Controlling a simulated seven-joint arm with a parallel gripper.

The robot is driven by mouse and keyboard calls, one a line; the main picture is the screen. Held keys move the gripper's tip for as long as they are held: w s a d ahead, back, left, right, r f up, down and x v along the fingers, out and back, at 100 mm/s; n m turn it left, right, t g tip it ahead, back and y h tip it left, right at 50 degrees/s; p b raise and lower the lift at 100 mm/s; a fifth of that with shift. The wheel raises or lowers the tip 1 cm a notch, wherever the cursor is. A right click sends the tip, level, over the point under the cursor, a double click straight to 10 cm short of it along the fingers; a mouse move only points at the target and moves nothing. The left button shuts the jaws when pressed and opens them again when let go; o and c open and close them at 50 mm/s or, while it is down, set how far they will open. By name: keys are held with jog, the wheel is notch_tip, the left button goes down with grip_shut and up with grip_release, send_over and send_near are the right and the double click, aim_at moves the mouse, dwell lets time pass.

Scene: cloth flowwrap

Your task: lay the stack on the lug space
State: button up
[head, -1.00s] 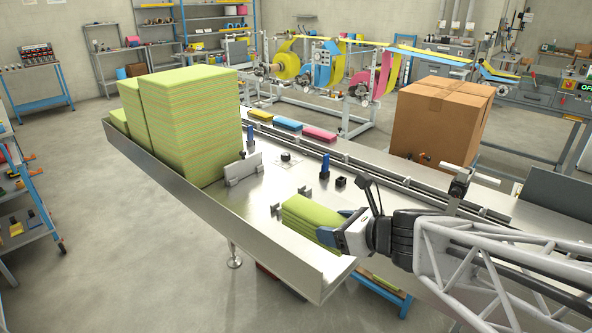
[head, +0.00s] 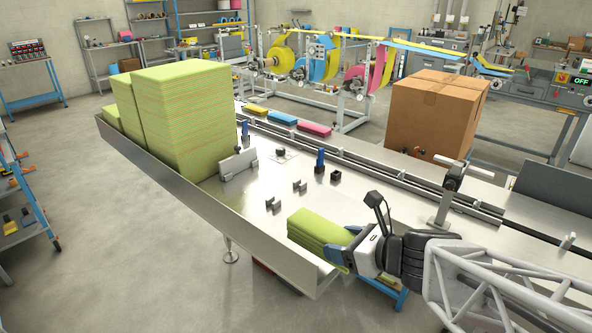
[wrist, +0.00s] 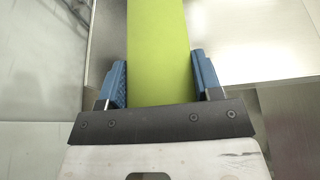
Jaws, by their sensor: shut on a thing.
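My gripper (head: 347,258) is shut on a short green stack of folded cloths (head: 318,229) near the front right end of the steel table. In the wrist view the green stack (wrist: 159,45) lies between the two blue fingers of my gripper (wrist: 160,85) and points straight ahead. The stack's far end extends out beyond the fingers. I cannot tell whether its underside touches the table. A conveyor channel with lugs (head: 395,178) runs along the far side of the table; a yellow, a blue and a pink pack (head: 314,129) sit along it.
Tall green cloth stacks (head: 188,115) stand at the table's left end beside an upright metal plate (head: 239,163). Small brackets (head: 300,186) and blue posts (head: 320,160) rise from the table (head: 240,205). A cardboard box (head: 432,118) stands beyond the channel. A sensor post (head: 447,195) stands right.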

jog(key=w, duration=0.5)
jog(key=w+a+f, duration=0.1)
jog(key=w, duration=0.9)
jog(key=shift+w+a+f, duration=0.15)
jog(key=shift+a+f, duration=0.1)
jog(key=shift+a, duration=0.05)
jog(key=shift+f, duration=1.75)
jog(key=shift+f, duration=0.15)
jog(key=o, duration=0.9)
jog(key=shift+r, duration=0.2)
jog(key=shift+v, duration=6)
